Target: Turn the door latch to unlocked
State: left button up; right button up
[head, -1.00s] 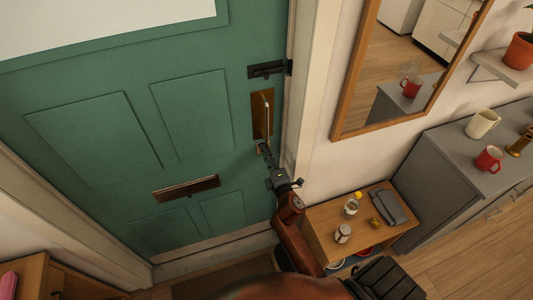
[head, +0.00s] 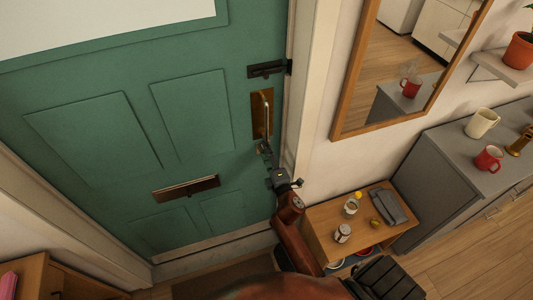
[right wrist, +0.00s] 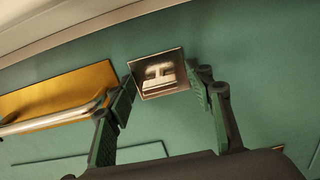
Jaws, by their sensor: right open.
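The green door (head: 140,130) is closed against its frame. The door latch (right wrist: 160,73), a small turn piece on a square brass plate, shows in the right wrist view; its turn piece lies roughly along the picture's width. In the head view my gripper hides the latch. My right gripper (right wrist: 164,84) is open, with one finger on each side of the plate. I cannot tell whether the fingers touch the turn piece. In the head view the right gripper (head: 265,149) is at the door just below the brass handle (head: 265,110). My left gripper is not in view.
A black bolt (head: 266,69) sits above the handle, and a brass mail slot (head: 187,188) is lower left. A wooden table (head: 322,219) with a jar, a bottle and a grey item stands right of my arm. A mirror (head: 344,105) hangs on the right wall.

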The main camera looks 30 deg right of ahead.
jog(key=v, duration=1.2)
jog(key=shift+d, duration=0.15)
